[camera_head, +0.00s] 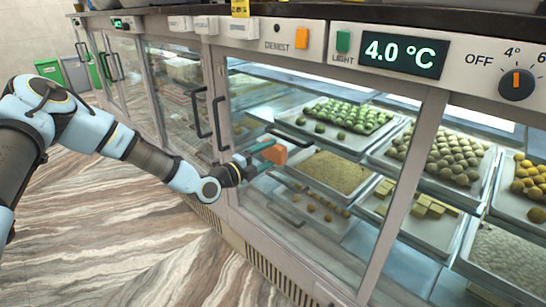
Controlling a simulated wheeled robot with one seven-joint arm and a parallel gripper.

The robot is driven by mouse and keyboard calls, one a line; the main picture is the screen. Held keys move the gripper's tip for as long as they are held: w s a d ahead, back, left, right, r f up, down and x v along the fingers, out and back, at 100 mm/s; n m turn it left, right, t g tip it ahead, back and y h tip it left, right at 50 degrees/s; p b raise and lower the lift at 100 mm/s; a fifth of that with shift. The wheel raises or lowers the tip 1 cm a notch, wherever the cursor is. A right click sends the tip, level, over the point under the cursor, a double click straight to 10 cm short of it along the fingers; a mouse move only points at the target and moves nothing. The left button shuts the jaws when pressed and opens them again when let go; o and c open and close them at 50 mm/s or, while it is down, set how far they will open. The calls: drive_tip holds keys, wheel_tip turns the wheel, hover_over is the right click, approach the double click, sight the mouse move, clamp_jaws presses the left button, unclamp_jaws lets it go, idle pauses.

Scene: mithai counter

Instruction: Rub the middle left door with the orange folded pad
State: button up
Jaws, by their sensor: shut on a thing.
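My gripper (272,153) is shut on the orange folded pad (275,153), whose orange face shows between the fingers. It holds the pad upright in front of a glass door (300,222) of the sweet counter, right of that door's dark handle (220,123). The pad is close to the glass, but I cannot tell whether it touches. Another glass door (172,88) with its own dark handle (199,113) adjoins on the left. Further doors stand farther left. Which one counts as the middle left door is not clear from this view.
Trays of green sweets (342,115) and other sweets stand behind the glass. Above run a control panel with a 4.0 °C display (398,54) and a dial (517,84). Green bins (50,70) stand far left. The marbled floor (120,230) before the counter is clear.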

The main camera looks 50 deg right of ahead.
sight(279, 154)
drive_tip(key=shift+w+d+r+p, duration=0.1)
drive_tip(key=shift+w+r+p, duration=0.15)
drive_tip(key=shift+w, duration=1)
drive_tip(key=shift+w+d+r+p, duration=0.15)
drive_tip(key=shift+w+r, duration=0.25)
drive_tip(key=shift+w, duration=0.9)
drive_tip(key=shift+w+a+r+p, duration=0.1)
drive_tip(key=shift+w+r+p, duration=0.2)
drive_tip(key=shift+w, duration=0.95)
drive_tip(key=shift+s+f+p, duration=0.1)
drive_tip(key=shift+s+p, duration=2.85)
drive_tip(key=shift+s, duration=0.85)
drive_tip(key=s+p, duration=0.1)
drive_tip(key=s, duration=0.1)
drive_tip(key=s+p, duration=0.1)
drive_tip(key=shift+a+p, duration=0.25)
drive_tip(key=shift+p, duration=0.05)
drive_tip(key=shift+s, duration=0.25)
